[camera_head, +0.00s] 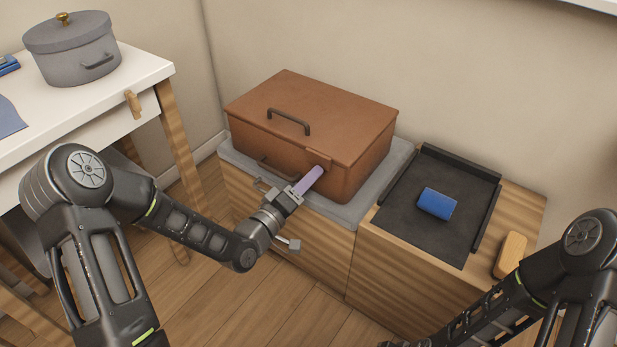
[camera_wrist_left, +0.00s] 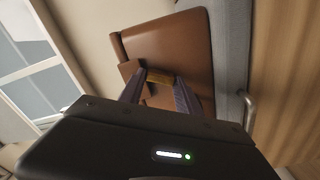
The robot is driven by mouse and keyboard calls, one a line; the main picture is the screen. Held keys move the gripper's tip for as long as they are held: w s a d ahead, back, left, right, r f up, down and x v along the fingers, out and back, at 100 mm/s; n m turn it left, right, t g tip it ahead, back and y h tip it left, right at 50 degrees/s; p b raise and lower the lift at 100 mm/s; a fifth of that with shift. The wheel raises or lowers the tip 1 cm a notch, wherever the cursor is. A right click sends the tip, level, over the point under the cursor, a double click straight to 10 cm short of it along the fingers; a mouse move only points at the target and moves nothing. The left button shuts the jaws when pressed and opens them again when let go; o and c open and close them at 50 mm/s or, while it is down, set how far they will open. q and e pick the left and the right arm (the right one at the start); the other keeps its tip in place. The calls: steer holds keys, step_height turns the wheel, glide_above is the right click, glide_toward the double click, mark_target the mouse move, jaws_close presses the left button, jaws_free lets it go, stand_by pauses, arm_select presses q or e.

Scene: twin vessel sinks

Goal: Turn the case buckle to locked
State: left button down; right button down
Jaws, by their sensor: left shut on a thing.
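The brown case (camera_head: 310,117) sits closed on a grey slab on the wooden cabinet, with a dark handle on its lid. My left gripper (camera_head: 316,172) reaches the front face of the case near its right end, just under the lid edge.
A black tray (camera_head: 405,212) with a blue block (camera_head: 437,204) lies right of the case. A wooden block (camera_head: 510,255) is beside it. A grey pot (camera_head: 72,48) stands on the white table (camera_head: 150,68) at left. Open floor lies in front.

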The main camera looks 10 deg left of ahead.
arm_select(q)
steer(key=n+p, duration=0.1)
steer(key=n, duration=0.4)
steer(key=shift+f+n+p, duration=0.1)
steer(key=shift+n+p, duration=0.25)
steer(key=shift+n, duration=0.05)
steer(key=c, duration=0.8)
jaws_free()
steer(key=shift+c, duration=0.2)
steer(key=p+v, duration=0.1)
steer(key=v, duration=0.7)
steer(key=shift+p, duration=0.3)
steer(key=shift+w, duration=0.1)
